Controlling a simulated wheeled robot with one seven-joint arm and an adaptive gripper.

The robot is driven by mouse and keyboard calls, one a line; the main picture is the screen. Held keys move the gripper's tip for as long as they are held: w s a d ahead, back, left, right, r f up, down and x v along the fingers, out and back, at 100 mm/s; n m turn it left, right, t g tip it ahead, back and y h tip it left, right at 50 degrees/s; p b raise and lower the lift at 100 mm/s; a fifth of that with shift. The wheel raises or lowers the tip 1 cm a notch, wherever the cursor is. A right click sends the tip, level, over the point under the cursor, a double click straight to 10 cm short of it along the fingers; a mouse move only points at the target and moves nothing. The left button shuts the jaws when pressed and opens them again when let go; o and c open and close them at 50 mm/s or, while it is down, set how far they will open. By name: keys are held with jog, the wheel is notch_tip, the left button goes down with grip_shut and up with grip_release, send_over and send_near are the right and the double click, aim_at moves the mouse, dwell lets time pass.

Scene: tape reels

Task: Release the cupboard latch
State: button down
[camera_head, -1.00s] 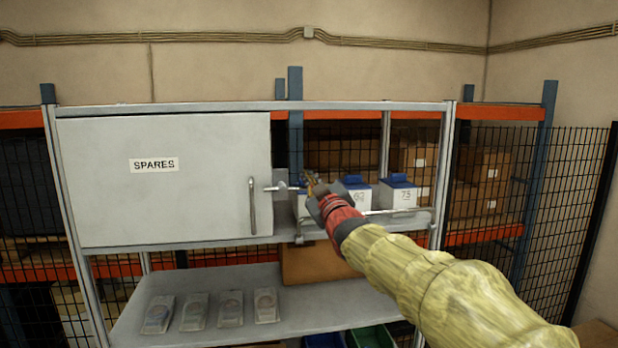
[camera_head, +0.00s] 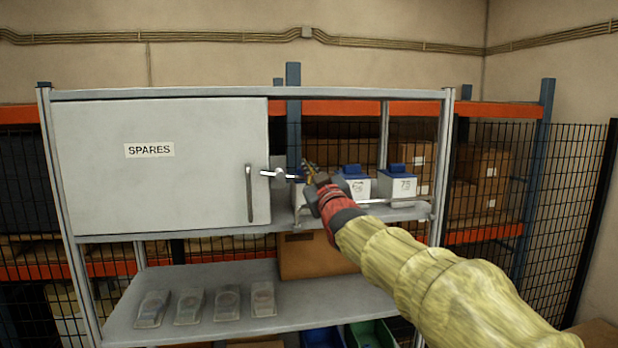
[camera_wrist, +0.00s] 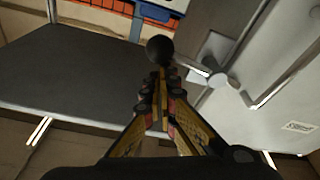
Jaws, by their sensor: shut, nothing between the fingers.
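The grey cupboard door (camera_head: 100,190), labelled SPARES, is shut, with a vertical bar handle (camera_head: 249,193) near its right edge. The latch (camera_head: 279,174) is a thin metal lever just right of the door, its left end reaching over to the door edge. In the wrist view the latch pivot (camera_wrist: 217,80) sits beside the door, and its arm runs left to a dark round knob (camera_wrist: 160,48). My gripper (camera_head: 309,170) is at the knob end of the lever. Its closed fingertips (camera_wrist: 160,74) are right at the knob, partly overlapping it; I cannot tell whether they touch.
White bins with blue parts (camera_head: 397,186) stand on the shelf right of the latch, close behind my gripper. A wire rail (camera_head: 400,201) runs along that shelf's front. Several grey packs (camera_head: 187,306) lie on the lower shelf (camera_head: 300,309). A cardboard box (camera_head: 305,255) sits below the latch.

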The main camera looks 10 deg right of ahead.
jog(key=a+f+m+h+b, duration=0.1)
jog(key=f+m, duration=0.3)
jog(key=m, duration=0.5)
jog(key=a+f+m+g+h+b, duration=0.1)
jog(key=f+m+h, duration=0.3)
jog(key=m, duration=0.5)
jog(key=shift+a+f+b, duration=0.3)
jog(key=shift+a+b, duration=0.5)
jog(key=shift+b, duration=0.1)
jog(key=shift+h, duration=0.3)
jog(key=d+r+p, duration=0.1)
jog(key=d+r, duration=0.2)
jog(key=b+v, duration=0.1)
jog(key=v, duration=0.8)
jog(key=shift+s+f, duration=0.25)
jog(key=shift+f, duration=0.05)
